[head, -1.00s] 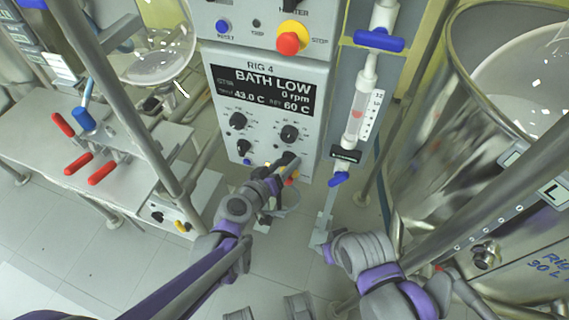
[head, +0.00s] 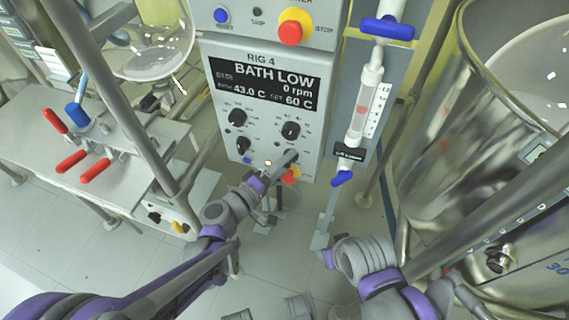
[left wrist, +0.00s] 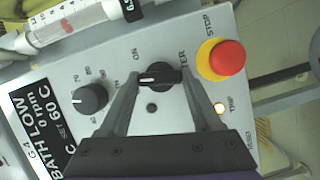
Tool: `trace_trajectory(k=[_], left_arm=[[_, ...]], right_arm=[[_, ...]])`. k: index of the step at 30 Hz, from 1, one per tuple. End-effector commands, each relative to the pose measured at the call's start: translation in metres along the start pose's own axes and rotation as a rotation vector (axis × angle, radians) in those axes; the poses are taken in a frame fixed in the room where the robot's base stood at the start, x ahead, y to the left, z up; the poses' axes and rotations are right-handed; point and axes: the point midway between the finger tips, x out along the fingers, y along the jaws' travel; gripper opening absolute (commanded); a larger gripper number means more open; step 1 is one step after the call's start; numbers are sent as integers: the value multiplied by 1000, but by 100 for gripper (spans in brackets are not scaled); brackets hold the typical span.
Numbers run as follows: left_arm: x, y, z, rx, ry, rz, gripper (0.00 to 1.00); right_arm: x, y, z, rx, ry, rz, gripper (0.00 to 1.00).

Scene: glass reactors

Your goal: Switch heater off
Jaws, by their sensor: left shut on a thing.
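The heater switch (left wrist: 158,76) is a black rotary knob with a white pointer line on the grey RIG 4 panel (head: 222,122), with the ON and HEATER lettering beside it in the left wrist view. My left gripper (head: 284,160) reaches the lower right of the panel. In the left wrist view its two fingers (left wrist: 160,82) are shut on the knob, one on each side. The pointer line points left in that view. In the head view the gripper hides the knob. My right gripper (head: 328,212) hangs low, right of the panel; its jaw gap cannot be made out.
A red and yellow stop button (left wrist: 226,59) and a lit TRIP lamp (left wrist: 219,108) are close to the left gripper. Another black dial (left wrist: 90,97) is on its other side. The display (head: 264,84) reads BATH LOW, 43.0 C, set 60 C. A steel vessel (head: 430,150) stands at right.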

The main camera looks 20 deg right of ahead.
Motion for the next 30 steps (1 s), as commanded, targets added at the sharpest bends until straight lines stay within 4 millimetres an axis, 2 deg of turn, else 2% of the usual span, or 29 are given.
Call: trace_trajectory(k=[12,29,30], left_arm=[[0,-2,1,-182,-1,75,9],[0,-2,1,-212,-1,87,9],[0,-2,1,-212,-1,87,69]], right_arm=[[12,0,3,0,-3,0,50],[13,0,3,0,-4,0,50],[13,0,3,0,-4,0,50]])
